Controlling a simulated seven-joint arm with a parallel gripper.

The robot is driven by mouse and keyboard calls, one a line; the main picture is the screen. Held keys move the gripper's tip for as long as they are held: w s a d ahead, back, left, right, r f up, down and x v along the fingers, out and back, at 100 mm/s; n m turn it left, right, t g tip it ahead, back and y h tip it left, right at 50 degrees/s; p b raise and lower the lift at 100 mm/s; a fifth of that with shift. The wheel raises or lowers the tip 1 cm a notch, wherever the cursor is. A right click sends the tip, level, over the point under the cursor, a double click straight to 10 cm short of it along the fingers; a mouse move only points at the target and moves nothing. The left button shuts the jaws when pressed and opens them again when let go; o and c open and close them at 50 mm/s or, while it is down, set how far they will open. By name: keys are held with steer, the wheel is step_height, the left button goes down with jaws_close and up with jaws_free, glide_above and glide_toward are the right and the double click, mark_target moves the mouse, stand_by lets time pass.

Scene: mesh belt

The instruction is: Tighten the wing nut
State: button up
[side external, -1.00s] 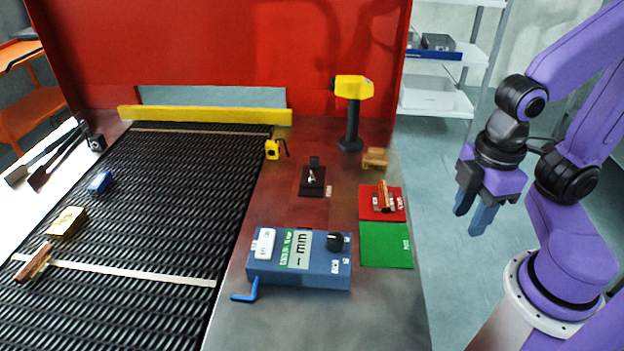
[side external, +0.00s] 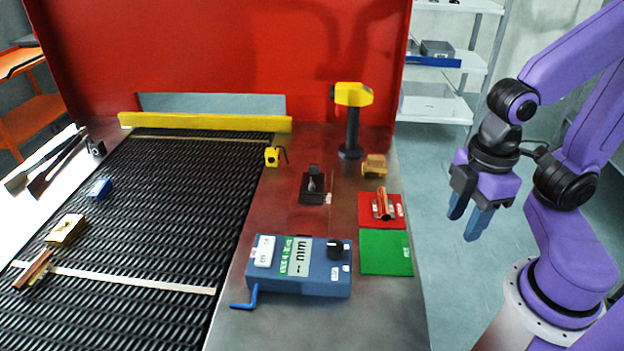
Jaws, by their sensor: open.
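My gripper (side external: 468,226) is open and empty. It hangs over the floor to the right of the bench, apart from everything on it. A small black block (side external: 315,188) with a metal piece standing on it sits on the bench between the belt and the red mat. This may hold the wing nut, but the part is too small to make out. Whether any nut is loose or tight cannot be seen.
A blue control box (side external: 325,285) stands at the bench front, beside a green mat (side external: 386,252) and a red mat (side external: 367,210) bearing a copper-coloured part. A yellow-headed post (side external: 352,95) stands behind. The black mesh belt (side external: 160,210) with small items lies left.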

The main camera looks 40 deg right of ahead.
steer(key=w+a+r+n, duration=0.3)
steer(key=w+a, duration=0.1)
steer(key=w, duration=0.4)
step_height(320, 180, up, 5)
steer(key=n, duration=0.9)
glide_above(312, 182)
step_height(312, 182, down, 17)
steer(key=shift+f, duration=0.15)
